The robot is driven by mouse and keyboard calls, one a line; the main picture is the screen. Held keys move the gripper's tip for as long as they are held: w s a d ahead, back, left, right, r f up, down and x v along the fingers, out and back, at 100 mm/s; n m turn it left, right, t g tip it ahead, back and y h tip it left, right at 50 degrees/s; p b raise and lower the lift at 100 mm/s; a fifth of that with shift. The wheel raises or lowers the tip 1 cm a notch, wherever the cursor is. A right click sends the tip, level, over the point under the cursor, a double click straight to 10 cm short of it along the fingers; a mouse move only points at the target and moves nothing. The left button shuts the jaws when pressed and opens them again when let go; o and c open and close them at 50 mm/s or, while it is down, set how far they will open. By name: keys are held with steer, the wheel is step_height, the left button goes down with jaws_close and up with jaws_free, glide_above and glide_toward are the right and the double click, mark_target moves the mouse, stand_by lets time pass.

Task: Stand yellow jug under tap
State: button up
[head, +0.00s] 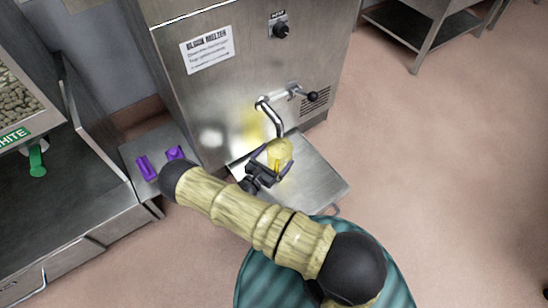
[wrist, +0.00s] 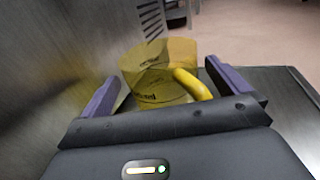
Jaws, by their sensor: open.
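The yellow jug (head: 279,154) is see-through and stands upright on the steel shelf (head: 318,190) at the front of the block melter. The curved tap (head: 269,112) comes out of the melter's front, and its spout end is just above the jug in the head view. My gripper (head: 272,165) is at the jug, with its fingers apart on either side of it. In the wrist view the jug (wrist: 160,75) is between the open purple-padded fingers, its yellow handle (wrist: 193,84) facing my gripper. I cannot tell whether a finger touches it.
Purple pieces (head: 147,168) lie on a small steel surface to the left. A pellet bin (head: 18,103) stands far left.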

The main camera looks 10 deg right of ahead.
steer(key=shift+a+r, duration=0.1)
steer(key=shift+r, duration=0.1)
steer(key=p+v, duration=0.4)
steer(key=v, duration=0.7)
steer(key=shift+s+a, duration=0.25)
steer(key=shift+s, duration=0.1)
steer(key=s+d+r+m+g+y, duration=0.3)
steer(key=r+m, duration=0.5)
steer(key=r, duration=0.3)
steer(key=s+d+r+m+g+y, duration=0.3)
steer(key=d+r+m+y, duration=0.2)
steer(key=r+m, duration=0.4)
steer(key=s+d+r+m+g+y, duration=0.3)
steer(key=r+m, duration=0.6)
steer(key=r, duration=0.5)
steer(key=shift+d+r+y, duration=0.3)
steer(key=shift+d+y, duration=0.2)
steer(key=shift+y, duration=0.7)
steer(key=shift+w, duration=0.15)
